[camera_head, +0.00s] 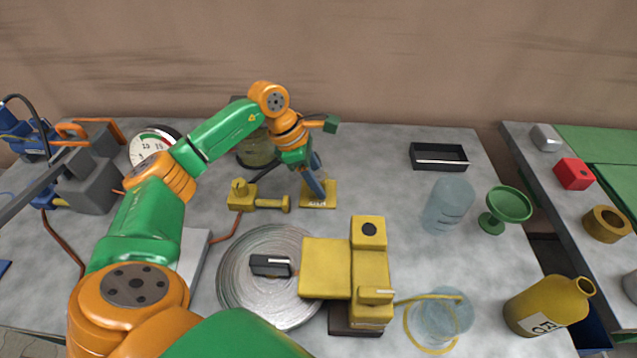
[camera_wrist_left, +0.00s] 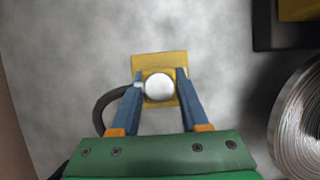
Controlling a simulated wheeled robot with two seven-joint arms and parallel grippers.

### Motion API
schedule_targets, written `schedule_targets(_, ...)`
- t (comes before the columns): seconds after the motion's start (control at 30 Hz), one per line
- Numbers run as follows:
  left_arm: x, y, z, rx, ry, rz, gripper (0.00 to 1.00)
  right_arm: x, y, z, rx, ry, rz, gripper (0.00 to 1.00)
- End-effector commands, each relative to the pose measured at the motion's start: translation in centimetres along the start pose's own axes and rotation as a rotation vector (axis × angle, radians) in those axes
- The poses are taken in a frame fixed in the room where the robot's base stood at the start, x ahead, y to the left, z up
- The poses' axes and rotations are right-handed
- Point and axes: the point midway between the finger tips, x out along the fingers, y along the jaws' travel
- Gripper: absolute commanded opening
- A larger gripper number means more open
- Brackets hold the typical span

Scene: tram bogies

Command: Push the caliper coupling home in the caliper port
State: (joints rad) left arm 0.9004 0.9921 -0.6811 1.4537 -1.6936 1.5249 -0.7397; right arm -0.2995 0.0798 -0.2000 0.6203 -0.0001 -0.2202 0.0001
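My left gripper (camera_head: 318,192) reaches down at the back middle of the table, over a small yellow block (camera_head: 322,202) with dark lettering, apparently the caliper port. In the left wrist view the gripper's two blue fingers (camera_wrist_left: 160,92) stand on either side of a pale round piece (camera_wrist_left: 159,87), apparently the coupling. A black hose (camera_wrist_left: 104,104) curves out to its left. The yellow block (camera_wrist_left: 158,61) shows behind and around the round piece. The fingers look closed on the piece. How deep it sits is hidden. My right gripper is in neither view.
A yellow fitting with a rod (camera_head: 258,200) lies just left of the block. A silver coil (camera_head: 235,293) and a large yellow assembly (camera_head: 325,265) stand in front. A clear jar (camera_head: 448,205) and green goblet (camera_head: 507,205) stand right. Bare table lies right of the block.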

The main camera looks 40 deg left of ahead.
Motion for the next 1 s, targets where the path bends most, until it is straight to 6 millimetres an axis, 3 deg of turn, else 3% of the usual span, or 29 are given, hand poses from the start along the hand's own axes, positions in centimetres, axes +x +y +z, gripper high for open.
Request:
schedule_targets(0.27,-0.1,0.0,0.1,0.000,-0.001,0.001,0.00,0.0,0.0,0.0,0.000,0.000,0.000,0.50)
schedule_targets(0.43,-1.3,0.1,0.6,0.002,-0.003,0.003,0.00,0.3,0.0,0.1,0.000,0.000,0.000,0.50)
schedule_targets(0.53,-3.3,0.0,1.2,0.003,-0.004,0.006,0.00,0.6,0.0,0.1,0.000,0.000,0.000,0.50)
schedule_targets(0.77,-10.0,-3.8,0.2,0.002,0.001,0.008,0.00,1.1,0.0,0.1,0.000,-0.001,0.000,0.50)
schedule_targets(1.0,-13.5,-8.3,-2.7,-0.003,0.002,0.005,0.00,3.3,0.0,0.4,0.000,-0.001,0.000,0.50)
